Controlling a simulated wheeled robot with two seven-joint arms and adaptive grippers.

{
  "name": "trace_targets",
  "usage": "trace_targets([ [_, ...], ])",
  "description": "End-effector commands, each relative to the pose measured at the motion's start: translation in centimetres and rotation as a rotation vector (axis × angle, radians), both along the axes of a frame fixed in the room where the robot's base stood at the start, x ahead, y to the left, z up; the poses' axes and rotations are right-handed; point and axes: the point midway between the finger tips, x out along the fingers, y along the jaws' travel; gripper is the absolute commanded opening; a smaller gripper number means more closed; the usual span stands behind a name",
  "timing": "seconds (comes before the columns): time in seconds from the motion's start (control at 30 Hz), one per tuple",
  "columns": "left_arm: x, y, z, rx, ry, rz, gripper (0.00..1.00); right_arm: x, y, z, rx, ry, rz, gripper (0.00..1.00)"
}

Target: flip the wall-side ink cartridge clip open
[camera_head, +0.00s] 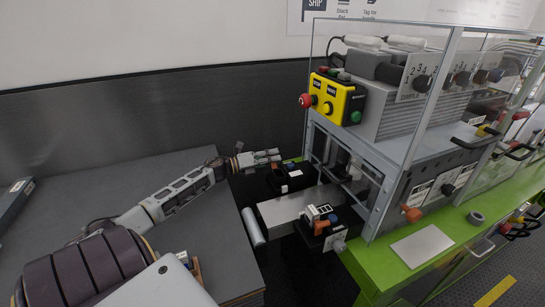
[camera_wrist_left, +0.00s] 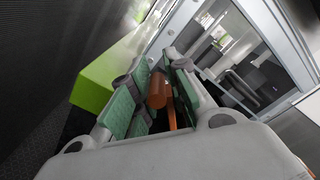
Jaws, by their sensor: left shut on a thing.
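My left gripper (camera_head: 268,157) reaches in from the left to the wall side of the machine, beside the black wall-side unit (camera_head: 285,178). In the left wrist view, its green-padded fingers (camera_wrist_left: 157,95) are shut on an orange clip handle (camera_wrist_left: 157,90), with an orange stem below it. The fingers and the small scale hide the clip's exact angle. A similar orange handle (camera_head: 410,213) shows on the machine's near side. My right gripper is not in view.
The glass-cased machine (camera_head: 385,140) stands on a green bench (camera_head: 385,268). A yellow control box (camera_head: 338,98) with a red button hangs on its corner. A grey roller plate (camera_head: 290,207) and a near black unit (camera_head: 325,232) jut out. A dark table (camera_head: 110,180) lies left.

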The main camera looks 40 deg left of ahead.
Motion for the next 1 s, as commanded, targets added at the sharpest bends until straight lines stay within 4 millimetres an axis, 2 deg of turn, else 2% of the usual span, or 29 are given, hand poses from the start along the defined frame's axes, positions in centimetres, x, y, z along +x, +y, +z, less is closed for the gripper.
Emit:
trace_targets([
  [0.43,0.3,0.7,-1.4,-0.285,0.151,0.001,0.0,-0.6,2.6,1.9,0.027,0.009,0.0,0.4],
  [0.7,0.4,0.9,-2.2,-0.412,0.216,0.001,0.0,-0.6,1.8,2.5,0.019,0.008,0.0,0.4],
  [1.0,0.4,1.0,-2.6,-0.448,0.238,0.003,0.0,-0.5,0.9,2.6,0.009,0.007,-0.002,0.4],
])
